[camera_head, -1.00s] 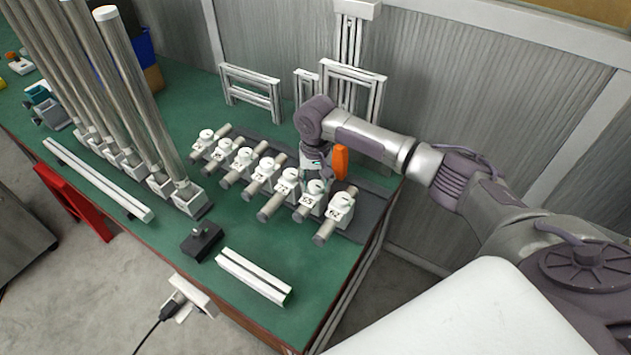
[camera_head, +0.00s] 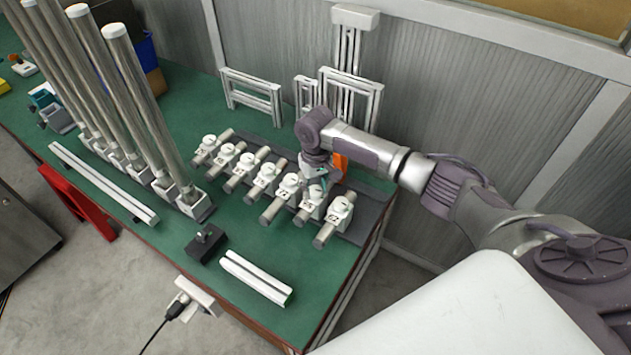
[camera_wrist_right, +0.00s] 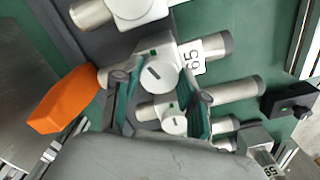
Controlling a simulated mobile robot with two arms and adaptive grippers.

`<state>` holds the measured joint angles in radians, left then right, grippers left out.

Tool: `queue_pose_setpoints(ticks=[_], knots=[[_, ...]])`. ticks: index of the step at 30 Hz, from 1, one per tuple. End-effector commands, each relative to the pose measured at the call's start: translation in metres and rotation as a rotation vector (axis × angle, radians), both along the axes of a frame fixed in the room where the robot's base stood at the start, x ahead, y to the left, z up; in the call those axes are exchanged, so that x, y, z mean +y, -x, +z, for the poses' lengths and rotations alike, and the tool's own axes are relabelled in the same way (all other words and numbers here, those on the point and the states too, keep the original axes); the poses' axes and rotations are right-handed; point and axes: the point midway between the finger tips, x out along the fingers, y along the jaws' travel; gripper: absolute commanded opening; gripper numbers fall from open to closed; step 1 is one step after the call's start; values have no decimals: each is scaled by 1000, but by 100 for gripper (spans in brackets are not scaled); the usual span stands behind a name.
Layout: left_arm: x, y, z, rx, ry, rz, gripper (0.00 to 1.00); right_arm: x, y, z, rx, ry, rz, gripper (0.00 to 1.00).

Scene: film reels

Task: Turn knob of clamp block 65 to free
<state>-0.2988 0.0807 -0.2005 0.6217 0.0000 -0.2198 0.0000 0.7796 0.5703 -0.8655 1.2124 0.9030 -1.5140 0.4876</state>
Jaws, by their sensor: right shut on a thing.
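Clamp block 65 (camera_wrist_right: 188,52) is a white block on a metal rod, with its number label showing in the right wrist view. Its round white knob (camera_wrist_right: 158,75) has a short dark mark on top. My right gripper (camera_wrist_right: 158,94) has one teal-lined finger on each side of this knob and is shut on it. In the head view the right gripper (camera_head: 319,180) reaches down from above at the second block from the right end of the row, where the block (camera_head: 309,206) is partly covered by the fingers. My left gripper is not in view.
Similar clamp blocks (camera_head: 264,176) stand close on both sides, on a dark base plate. An orange object (camera_head: 341,164) stands just behind the gripper. Tall metal posts (camera_head: 140,100) rise at the left. A white rail (camera_head: 255,280) and a black block (camera_head: 206,243) lie in front.

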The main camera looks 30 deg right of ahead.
Motion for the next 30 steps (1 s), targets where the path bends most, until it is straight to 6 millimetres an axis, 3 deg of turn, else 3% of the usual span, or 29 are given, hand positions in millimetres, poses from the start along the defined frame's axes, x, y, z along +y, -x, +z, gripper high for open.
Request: queue_pose_setpoints(ticks=[1, 12, 30], knots=[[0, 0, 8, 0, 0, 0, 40, 0, 1, 3, 4, -1, 44, 8], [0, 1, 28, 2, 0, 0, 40, -1, 0, 2, 2, -1, 395, 8], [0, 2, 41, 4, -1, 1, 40, -2, -1, 1, 0, 0, 966, 8]])
